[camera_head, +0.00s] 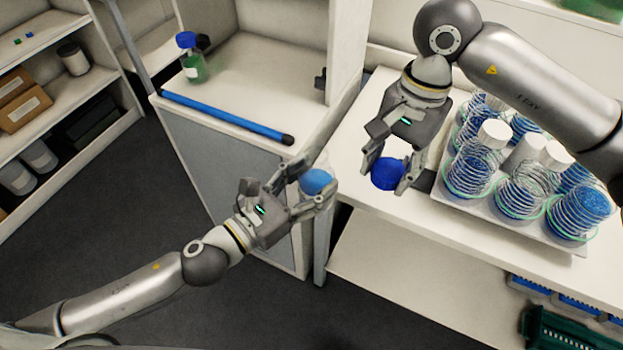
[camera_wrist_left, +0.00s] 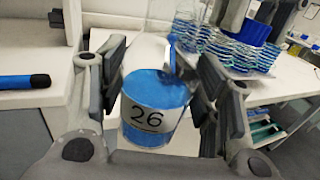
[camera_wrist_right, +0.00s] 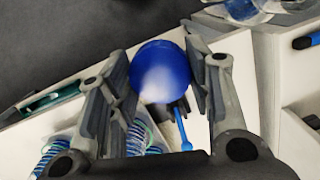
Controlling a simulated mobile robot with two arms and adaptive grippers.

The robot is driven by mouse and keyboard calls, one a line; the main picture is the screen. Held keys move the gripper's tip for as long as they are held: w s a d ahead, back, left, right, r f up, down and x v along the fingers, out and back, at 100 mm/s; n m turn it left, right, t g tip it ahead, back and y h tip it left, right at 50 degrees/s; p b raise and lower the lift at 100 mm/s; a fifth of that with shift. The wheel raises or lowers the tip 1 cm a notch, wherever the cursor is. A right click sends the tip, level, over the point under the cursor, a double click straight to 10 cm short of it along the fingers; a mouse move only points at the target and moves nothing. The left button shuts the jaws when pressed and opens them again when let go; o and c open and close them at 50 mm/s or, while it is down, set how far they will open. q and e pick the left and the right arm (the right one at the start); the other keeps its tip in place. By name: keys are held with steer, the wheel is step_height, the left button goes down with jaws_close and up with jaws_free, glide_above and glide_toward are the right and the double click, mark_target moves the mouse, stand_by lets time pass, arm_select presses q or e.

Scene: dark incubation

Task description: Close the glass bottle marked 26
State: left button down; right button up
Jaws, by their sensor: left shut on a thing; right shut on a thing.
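The glass bottle marked 26 (camera_wrist_left: 152,112) holds blue liquid, and its label faces the left wrist camera. My left gripper (camera_head: 314,190) is shut on this bottle, which also shows in the head view (camera_head: 317,181), in front of the bench. Its neck is hard to make out. My right gripper (camera_head: 386,178) is shut on a round blue cap (camera_head: 388,173), held near the bench's left front corner. The cap also shows between the fingers in the right wrist view (camera_wrist_right: 160,72). Cap and bottle are apart, with the cap to the right.
A shaker tray (camera_head: 482,218) with several white-capped flasks in wire springs stands on the bench at right. A blue-capped bottle of green liquid (camera_head: 194,68) and a blue rod (camera_head: 225,117) are on the left cabinet. Shelves with boxes (camera_head: 22,103) stand far left.

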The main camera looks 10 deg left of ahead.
mark_target(317, 154)
steer(key=a+r+m, duration=0.2)
steer(key=a+r, duration=0.1)
steer(key=a, duration=0.1)
steer(key=a+r+m, duration=0.2)
steer(key=a+r, duration=0.1)
steer(key=a, duration=0.1)
steer(key=w+a+r+m, duration=0.1)
steer(key=a+r+m, duration=0.1)
steer(key=a, duration=0.1)
steer(key=shift+a+r+t, duration=0.3)
steer(key=shift+a+r, duration=0.1)
steer(key=shift+f, duration=0.1)
steer(key=shift+f, duration=1.9)
steer(key=shift+s+f, duration=0.1)
steer(key=shift+f, duration=0.05)
steer(key=shift+f, duration=0.75)
steer(key=shift+f, duration=0.55)
